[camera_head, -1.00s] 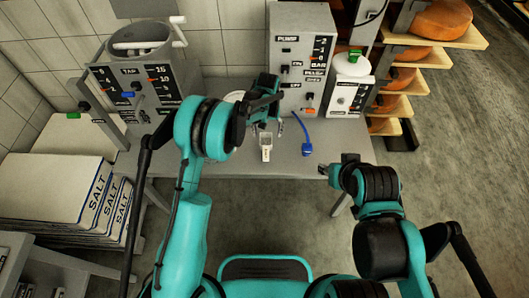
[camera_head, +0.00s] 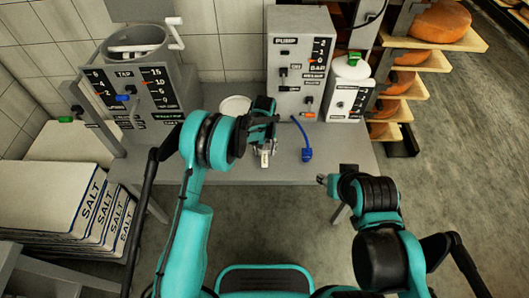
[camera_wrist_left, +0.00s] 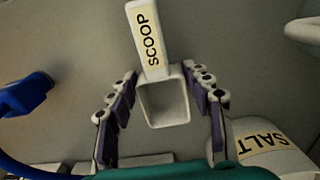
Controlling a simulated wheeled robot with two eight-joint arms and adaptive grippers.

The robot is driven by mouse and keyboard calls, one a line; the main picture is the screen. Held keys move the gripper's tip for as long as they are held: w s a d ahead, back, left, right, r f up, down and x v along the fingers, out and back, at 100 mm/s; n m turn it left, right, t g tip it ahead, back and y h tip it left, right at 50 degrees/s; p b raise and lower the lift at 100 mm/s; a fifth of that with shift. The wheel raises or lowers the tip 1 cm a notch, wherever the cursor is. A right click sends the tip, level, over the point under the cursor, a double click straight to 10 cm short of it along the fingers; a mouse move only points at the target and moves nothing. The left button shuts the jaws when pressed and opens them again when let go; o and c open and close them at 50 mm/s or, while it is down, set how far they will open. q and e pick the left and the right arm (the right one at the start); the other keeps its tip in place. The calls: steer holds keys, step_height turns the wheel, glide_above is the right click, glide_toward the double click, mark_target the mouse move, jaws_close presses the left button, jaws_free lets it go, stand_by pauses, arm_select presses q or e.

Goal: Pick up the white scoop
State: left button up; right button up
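The white scoop (camera_head: 265,161), with a "SCOOP" label on its handle, lies on the grey table. Its handle (camera_wrist_left: 148,38) points up in the left wrist view, and its square hollow bowl (camera_wrist_left: 165,100) is nearer to me. My left gripper (camera_head: 265,148) is over the scoop and hides much of it in the head view. In the left wrist view its fingers (camera_wrist_left: 162,108) are open on either side of the bowl, with gaps visible. My right gripper (camera_head: 323,180) is off the table's front right edge; its fingers are too small to judge.
A blue fitting (camera_head: 306,153) on a hose lies right of the scoop. A white round dish (camera_head: 235,105) is behind my left gripper. A white container labelled "SALT" (camera_wrist_left: 268,150) shows in the left wrist view. The pump box (camera_head: 299,60) stands behind.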

arm_select(q)
steer(key=c, duration=0.4)
steer(key=shift+c, duration=0.2)
steer(key=shift+r, duration=0.45)
steer(key=r+p, duration=0.1)
steer(key=r, duration=0.1)
steer(key=r+p, duration=0.1)
steer(key=r, duration=0.1)
steer(key=shift+s+d, duration=0.15)
steer(key=shift+d, duration=0.05)
steer(key=s+d+r+p, duration=0.3)
steer(key=s+d+r, duration=0.3)
steer(key=s+d, duration=0.1)
steer(key=shift+s+d+p, duration=0.3)
steer(key=shift+s+p, duration=0.05)
steer(key=shift+s, duration=0.25)
